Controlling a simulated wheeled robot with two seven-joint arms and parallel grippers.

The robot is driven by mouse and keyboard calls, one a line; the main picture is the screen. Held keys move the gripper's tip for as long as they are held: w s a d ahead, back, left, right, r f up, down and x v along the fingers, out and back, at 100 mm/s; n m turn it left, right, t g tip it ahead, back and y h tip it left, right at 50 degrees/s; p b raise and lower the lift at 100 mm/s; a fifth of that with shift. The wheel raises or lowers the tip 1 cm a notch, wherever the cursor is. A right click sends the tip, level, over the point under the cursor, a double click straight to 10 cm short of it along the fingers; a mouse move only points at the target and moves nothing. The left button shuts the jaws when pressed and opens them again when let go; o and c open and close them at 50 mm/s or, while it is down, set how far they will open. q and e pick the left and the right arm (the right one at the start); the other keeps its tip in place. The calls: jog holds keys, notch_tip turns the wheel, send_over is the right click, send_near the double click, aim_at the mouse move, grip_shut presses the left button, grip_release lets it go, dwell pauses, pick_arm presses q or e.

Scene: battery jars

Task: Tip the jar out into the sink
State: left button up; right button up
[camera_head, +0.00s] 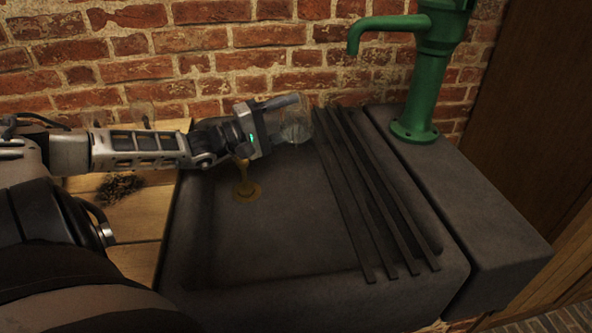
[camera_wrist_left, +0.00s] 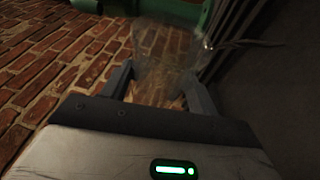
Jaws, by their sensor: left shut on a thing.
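My left gripper (camera_head: 287,110) is shut on a clear glass jar (camera_head: 296,127) over the back of the dark stone sink (camera_head: 200,250). In the left wrist view the jar (camera_wrist_left: 165,50) sits between the two fingers (camera_wrist_left: 160,88). The jar looks tilted, but its mouth is hard to make out. My right gripper is not in view.
Dark bars (camera_head: 360,200) lie across the sink's right side. A green pump (camera_head: 422,90) stands on the stone block at right. A brick wall (camera_head: 200,60) rises close behind. A wooden counter (camera_head: 135,225) with a dark patch (camera_head: 118,187) is at left. The sink's front is clear.

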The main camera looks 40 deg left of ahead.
pick_arm(q)
jog(key=shift+d+r+m, duration=0.1)
jog(key=shift+r+m, duration=0.1)
jog(key=shift+m, duration=0.2)
